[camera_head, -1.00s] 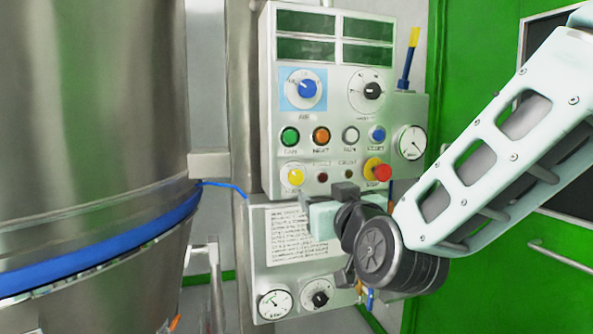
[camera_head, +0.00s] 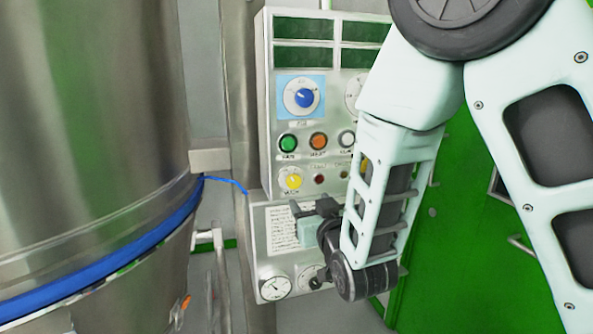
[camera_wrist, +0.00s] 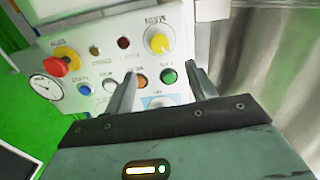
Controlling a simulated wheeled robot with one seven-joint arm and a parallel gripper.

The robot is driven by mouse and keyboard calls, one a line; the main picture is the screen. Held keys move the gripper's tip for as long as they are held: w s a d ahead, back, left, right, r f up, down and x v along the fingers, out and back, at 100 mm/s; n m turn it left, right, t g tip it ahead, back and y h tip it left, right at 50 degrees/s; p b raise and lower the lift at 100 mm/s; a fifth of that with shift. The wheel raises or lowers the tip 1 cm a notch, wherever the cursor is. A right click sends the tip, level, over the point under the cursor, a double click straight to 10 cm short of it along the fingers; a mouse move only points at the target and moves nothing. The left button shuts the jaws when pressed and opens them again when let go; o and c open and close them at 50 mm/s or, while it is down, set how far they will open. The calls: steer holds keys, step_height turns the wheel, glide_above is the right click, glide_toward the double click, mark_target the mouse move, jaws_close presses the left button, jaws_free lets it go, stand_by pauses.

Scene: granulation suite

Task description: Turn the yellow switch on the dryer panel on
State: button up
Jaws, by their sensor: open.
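The yellow switch (camera_head: 291,179) is a round knob on a pale dial at the lower left of the dryer panel (camera_head: 265,120). It also shows in the wrist view (camera_wrist: 159,40), where the picture is turned over. Its on or off position is too small to tell. My gripper (camera_head: 309,208) is open and empty, just below and right of the switch in the head view. In the wrist view its two fingers (camera_wrist: 163,80) reach toward the panel, with the switch visible beyond their tips. I see no contact with it.
Green (camera_head: 288,142) and orange (camera_head: 318,141) buttons sit above the switch. A blue knob (camera_head: 303,98) is higher up. A red button (camera_wrist: 58,66) on yellow shows in the wrist view. A large steel vessel (camera_head: 90,110) stands at left. My arm hides the panel's right side.

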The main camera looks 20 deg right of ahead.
mark_target(294, 182)
steer(key=w+p, duration=0.2)
steer(key=w, duration=0.9)
steer(key=c, duration=1)
